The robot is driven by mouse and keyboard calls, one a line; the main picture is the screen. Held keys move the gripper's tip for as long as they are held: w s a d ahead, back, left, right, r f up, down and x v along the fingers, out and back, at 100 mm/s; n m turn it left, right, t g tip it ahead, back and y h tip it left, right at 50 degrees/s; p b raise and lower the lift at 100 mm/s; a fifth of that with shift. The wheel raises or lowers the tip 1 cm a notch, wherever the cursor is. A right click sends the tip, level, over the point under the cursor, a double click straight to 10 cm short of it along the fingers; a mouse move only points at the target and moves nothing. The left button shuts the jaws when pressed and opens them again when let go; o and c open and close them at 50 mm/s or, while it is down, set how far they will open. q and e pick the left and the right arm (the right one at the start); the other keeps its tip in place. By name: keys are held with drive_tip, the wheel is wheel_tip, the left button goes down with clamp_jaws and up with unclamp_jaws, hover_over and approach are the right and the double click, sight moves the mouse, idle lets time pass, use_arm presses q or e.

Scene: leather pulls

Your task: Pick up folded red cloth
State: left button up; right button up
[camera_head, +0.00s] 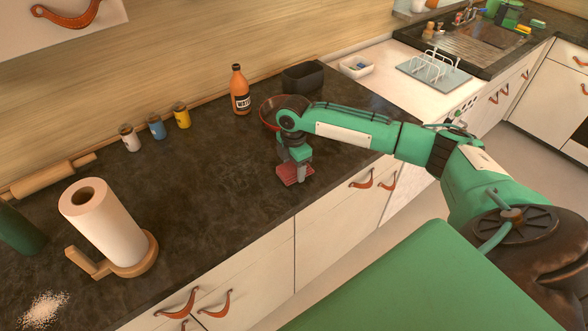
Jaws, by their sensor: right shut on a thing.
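The folded red cloth (289,176) lies at the front edge of the dark countertop, right of the middle of the counter. My right gripper (298,176) points down at it and is shut on it; the fingers hide part of the cloth. Whether the cloth is lifted off the counter cannot be told. My left gripper is not in view.
A reddish bowl (268,112) stands just behind my right gripper, partly hidden by my arm. An orange bottle (240,92) and a dark container (303,76) stand behind. A paper towel roll (102,222) stands at left. The counter between is clear.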

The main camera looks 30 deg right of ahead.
sight(294, 166)
wheel_tip(294, 166, up, 19)
drive_tip(key=b, duration=0.3)
